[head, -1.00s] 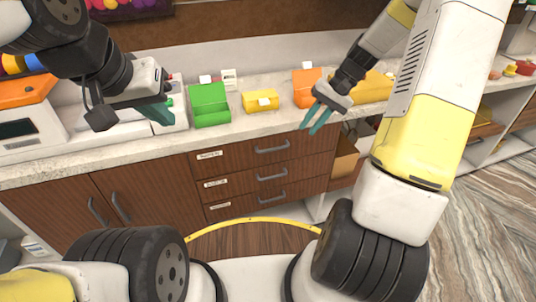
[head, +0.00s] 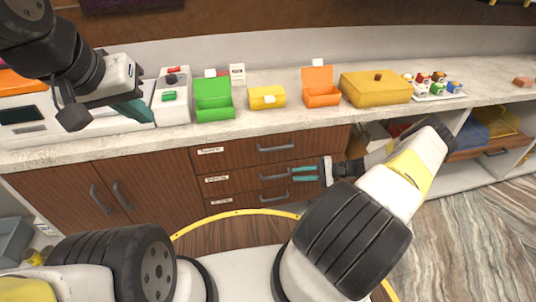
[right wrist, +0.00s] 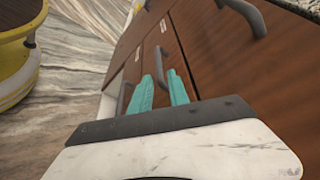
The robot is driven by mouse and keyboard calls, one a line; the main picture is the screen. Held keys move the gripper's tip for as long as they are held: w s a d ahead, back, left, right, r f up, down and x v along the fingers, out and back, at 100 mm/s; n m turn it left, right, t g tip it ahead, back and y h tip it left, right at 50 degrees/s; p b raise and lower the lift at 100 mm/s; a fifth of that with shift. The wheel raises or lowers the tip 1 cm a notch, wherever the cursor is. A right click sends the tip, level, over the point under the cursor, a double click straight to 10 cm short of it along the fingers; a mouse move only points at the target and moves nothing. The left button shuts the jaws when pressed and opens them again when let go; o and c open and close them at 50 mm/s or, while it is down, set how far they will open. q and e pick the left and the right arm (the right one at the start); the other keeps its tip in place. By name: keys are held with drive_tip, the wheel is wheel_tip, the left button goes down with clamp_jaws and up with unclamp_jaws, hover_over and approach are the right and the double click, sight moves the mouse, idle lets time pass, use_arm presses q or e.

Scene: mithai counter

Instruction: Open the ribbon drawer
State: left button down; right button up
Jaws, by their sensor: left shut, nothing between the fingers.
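A stack of three brown drawers sits under the counter. The top drawer (head: 235,153), middle drawer (head: 240,180) and bottom drawer (head: 240,201) all look closed. Each has a grey bar handle and a small white label, too small to read, so I cannot tell which is the ribbon drawer. My right gripper (head: 305,174) is open, its teal fingers pointing left, just right of the middle handle (head: 272,177). In the right wrist view the fingers (right wrist: 160,92) stand apart before the drawer fronts; contact with a handle is unclear. My left gripper (head: 138,110) is shut and empty above the counter.
On the counter (head: 300,117) stand a green box (head: 213,99), a small yellow box (head: 266,97), an orange box (head: 320,88) and a large yellow box (head: 376,88). Cupboard doors (head: 140,200) are left of the drawers, open shelves right. Floor is free at right.

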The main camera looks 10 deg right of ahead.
sight(285, 175)
drive_tip(key=x, duration=0.8)
drive_tip(key=shift+f, duration=0.1)
clamp_jaws()
idle(1.3)
